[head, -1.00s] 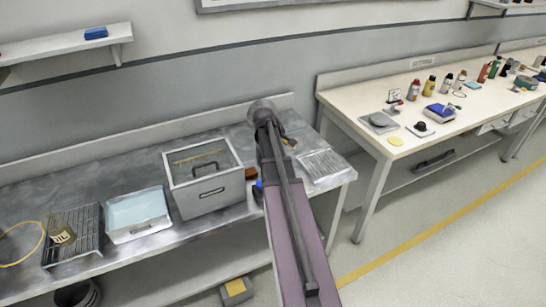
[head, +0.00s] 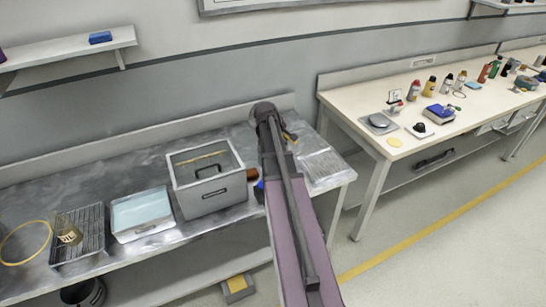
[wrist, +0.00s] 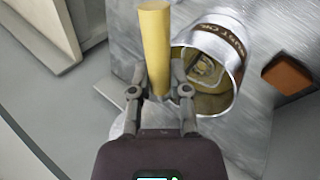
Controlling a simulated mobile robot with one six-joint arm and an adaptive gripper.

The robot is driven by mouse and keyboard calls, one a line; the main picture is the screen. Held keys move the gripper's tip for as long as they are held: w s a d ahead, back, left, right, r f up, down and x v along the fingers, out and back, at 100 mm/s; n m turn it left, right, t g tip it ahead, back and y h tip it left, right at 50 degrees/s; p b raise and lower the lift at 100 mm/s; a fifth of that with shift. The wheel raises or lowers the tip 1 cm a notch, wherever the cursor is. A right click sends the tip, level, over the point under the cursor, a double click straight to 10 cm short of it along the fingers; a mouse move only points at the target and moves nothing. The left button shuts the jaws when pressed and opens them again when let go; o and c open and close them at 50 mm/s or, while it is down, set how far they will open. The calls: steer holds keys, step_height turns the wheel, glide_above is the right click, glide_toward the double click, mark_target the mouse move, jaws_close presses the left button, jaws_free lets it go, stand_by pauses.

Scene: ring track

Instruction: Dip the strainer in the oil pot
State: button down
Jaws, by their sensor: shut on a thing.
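In the wrist view my gripper (wrist: 160,92) is shut on a yellow rod-like handle (wrist: 155,45), which stands up between the fingers. What hangs below the handle is hidden by the gripper. A round metal pot (wrist: 233,38) with a dark lettered band stands just right of the fingers. Its inside is golden, and a rounded shape (wrist: 205,70) shows in it; I cannot tell whether this is the strainer. In the head view my arm hides the pot and most of the gripper at the back right of the steel bench.
A brown block (wrist: 288,73) lies right of the pot. A cream table (head: 450,137) stands at the right.

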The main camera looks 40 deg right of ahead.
steer(key=shift+r+p, duration=4.55)
steer(key=shift+r, duration=0.25)
step_height(320, 180, up, 4)
steer(key=p, duration=0.4)
